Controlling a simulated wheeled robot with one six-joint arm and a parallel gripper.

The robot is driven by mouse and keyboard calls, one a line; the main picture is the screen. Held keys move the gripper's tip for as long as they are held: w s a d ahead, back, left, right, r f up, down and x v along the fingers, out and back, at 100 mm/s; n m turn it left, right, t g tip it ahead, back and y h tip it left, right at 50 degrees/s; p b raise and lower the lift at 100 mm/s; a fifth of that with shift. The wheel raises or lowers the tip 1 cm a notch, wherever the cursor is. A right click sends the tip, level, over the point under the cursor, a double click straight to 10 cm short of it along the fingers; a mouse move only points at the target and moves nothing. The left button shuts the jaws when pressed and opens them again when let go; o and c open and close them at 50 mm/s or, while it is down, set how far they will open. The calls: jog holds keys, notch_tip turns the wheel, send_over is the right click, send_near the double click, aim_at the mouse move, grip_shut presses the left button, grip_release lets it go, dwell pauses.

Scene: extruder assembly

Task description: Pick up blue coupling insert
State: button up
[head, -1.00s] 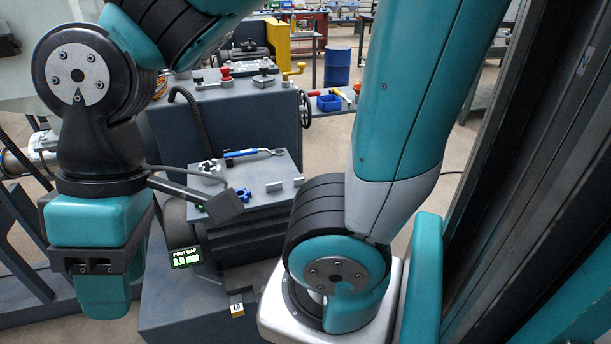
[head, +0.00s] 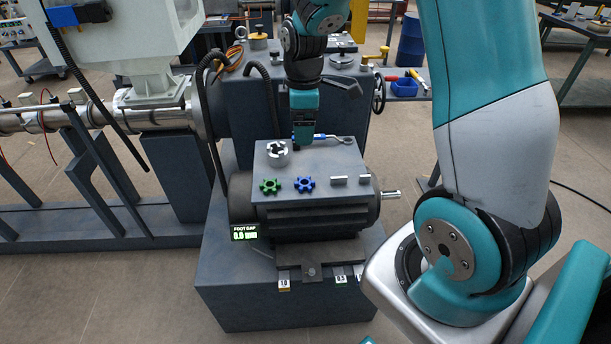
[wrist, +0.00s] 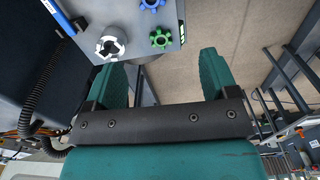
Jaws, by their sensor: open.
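The blue coupling insert (head: 305,184) is a small star-shaped piece lying on the flat grey top of the motor (head: 325,160). A similar green insert (head: 270,186) lies just left of it, and a silver coupling hub (head: 277,150) stands behind them. My gripper (head: 303,140) is pointing down over the back of the motor top, behind the blue insert and apart from it. In the wrist view my gripper (wrist: 163,72) is open with nothing between its fingers. There the blue insert (wrist: 152,4) is cut by the top edge, beyond the fingertips.
A blue-handled wrench (head: 335,138) lies along the back of the motor top, close to my gripper. A lit gap display (head: 245,232) and tagged shims (head: 340,278) are at the front.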

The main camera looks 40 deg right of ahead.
jog(key=p, duration=0.2)
send_over(306, 181)
jog(key=f, duration=1.2)
jog(key=shift+s+a+f, duration=0.15)
jog(key=shift+s+f, duration=0.15)
jog(key=shift+f, duration=0.05)
jog(key=shift+w+f+p, duration=0.2)
jog(key=shift+f+p, duration=0.65)
jog(key=shift+f, duration=1.85)
jog(key=shift+c, duration=0.5)
jog(key=c, duration=0.9)
